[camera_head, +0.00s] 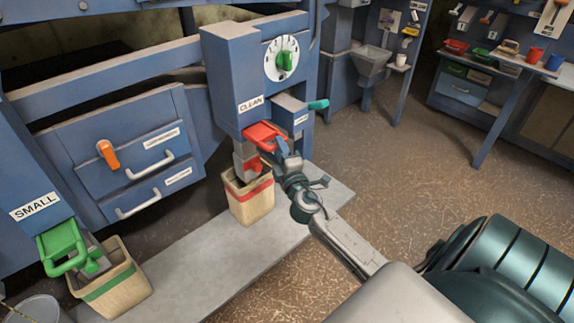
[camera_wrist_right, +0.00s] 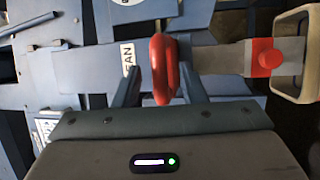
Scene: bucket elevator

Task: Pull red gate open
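The red gate (camera_head: 263,136) is a red loop handle under the blue chute labelled CLEAN. My right gripper (camera_head: 284,151) is at the handle's right side in the head view. In the right wrist view the red handle (camera_wrist_right: 163,70) stands between the two fingers of the right gripper (camera_wrist_right: 158,85). The fingers are apart, with a visible gap on the left and the right finger close to the handle. Below the gate are a grey spout with a red knob (camera_head: 254,164) and a red-banded bucket (camera_head: 249,198). My left gripper is not in view.
A green gate (camera_head: 62,246) labelled SMALL stands at the left above a green-banded bucket (camera_head: 113,280). A teal handle (camera_head: 318,104) sticks out right of the chute, below a dial with a green knob (camera_head: 284,61). The floor to the right is clear.

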